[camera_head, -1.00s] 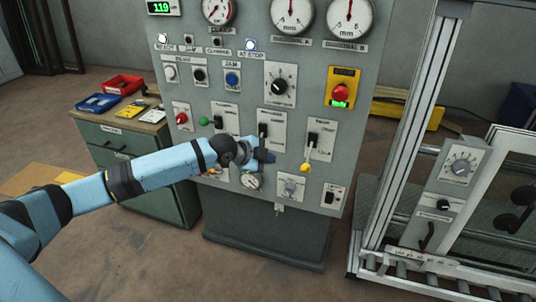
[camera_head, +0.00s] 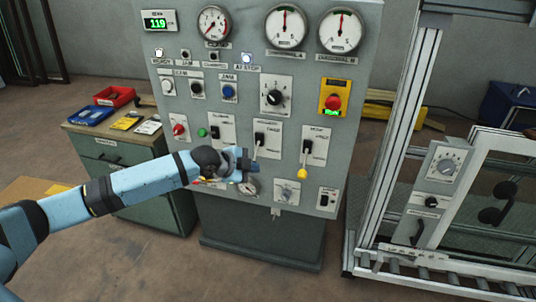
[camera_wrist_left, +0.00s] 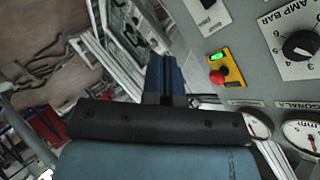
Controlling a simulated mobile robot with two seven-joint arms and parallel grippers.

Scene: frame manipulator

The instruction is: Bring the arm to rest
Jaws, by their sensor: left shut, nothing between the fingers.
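My left arm, light blue with dark joints, comes in from the left in the head view. Its gripper (camera_head: 247,167) is in front of the grey control panel (camera_head: 225,130), beside and below the middle lever switch (camera_head: 259,139). Whether it touches the panel cannot be told there. In the left wrist view the blue fingers (camera_wrist_left: 165,72) are together with nothing between them. The gripper partly hides the lower row of the panel, close to a small round gauge (camera_head: 250,187). My right gripper is not in view.
A red emergency button (camera_head: 333,102) is on the panel's upper right. A green cabinet (camera_head: 120,150) with small trays stands left. A metal frame (camera_head: 400,140) stands right. Open floor lies in front.

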